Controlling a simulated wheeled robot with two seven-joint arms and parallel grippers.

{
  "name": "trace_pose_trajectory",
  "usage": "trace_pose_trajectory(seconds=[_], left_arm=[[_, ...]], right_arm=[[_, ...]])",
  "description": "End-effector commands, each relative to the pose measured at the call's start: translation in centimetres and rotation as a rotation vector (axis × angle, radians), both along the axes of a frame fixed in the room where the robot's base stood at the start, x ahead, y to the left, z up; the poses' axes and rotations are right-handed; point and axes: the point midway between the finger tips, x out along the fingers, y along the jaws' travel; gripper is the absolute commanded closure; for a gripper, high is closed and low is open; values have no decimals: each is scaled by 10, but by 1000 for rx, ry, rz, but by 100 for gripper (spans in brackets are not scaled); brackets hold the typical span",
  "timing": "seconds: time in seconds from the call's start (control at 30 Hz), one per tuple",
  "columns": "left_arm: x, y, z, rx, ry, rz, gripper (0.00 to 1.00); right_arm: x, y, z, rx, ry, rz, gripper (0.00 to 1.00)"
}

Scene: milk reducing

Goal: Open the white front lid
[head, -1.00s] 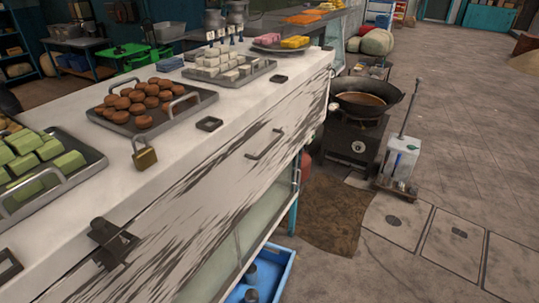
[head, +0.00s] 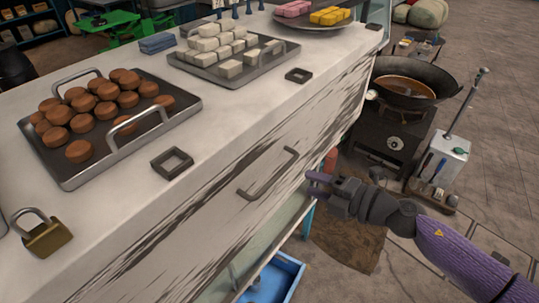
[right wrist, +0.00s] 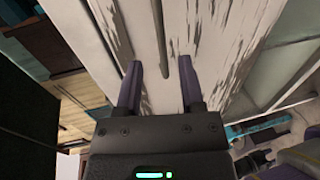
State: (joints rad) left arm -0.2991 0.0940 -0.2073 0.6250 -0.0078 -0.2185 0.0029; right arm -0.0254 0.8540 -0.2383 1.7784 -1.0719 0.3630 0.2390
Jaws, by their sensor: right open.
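The white front lid (head: 225,215) is the scuffed, dark-streaked front panel of the counter. It appears closed, flush with the front. A dark grey bar handle (head: 268,174) is fixed on it near its upper part. My right gripper (head: 314,183) is open and empty, to the right of the handle and apart from it, with purple fingers pointing left toward the panel. In the right wrist view, my open right gripper (right wrist: 159,85) faces the streaked white panel (right wrist: 215,35). My left gripper is not in view.
A stove with a wok (head: 412,88) stands behind my right arm. A blue crate (head: 275,280) sits below the panel.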

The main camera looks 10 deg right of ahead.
Motion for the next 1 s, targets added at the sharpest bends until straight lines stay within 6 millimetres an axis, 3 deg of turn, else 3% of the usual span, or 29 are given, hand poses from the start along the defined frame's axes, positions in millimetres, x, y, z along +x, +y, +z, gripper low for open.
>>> trace_pose_trajectory(seconds=[0.2, 0.33, 0.73, 0.77, 1.0], left_arm=[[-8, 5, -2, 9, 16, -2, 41], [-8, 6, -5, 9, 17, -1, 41], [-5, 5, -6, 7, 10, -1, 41], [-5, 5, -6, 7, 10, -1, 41], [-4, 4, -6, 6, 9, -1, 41]], right_arm=[[41, 31, -10, 6, -3, -5, 51], [59, 45, -16, 6, 0, -6, 51], [70, 54, -19, 4, 2, -6, 51], [70, 54, -19, 4, 2, -6, 53], [70, 54, -19, 5, 3, -6, 100]])
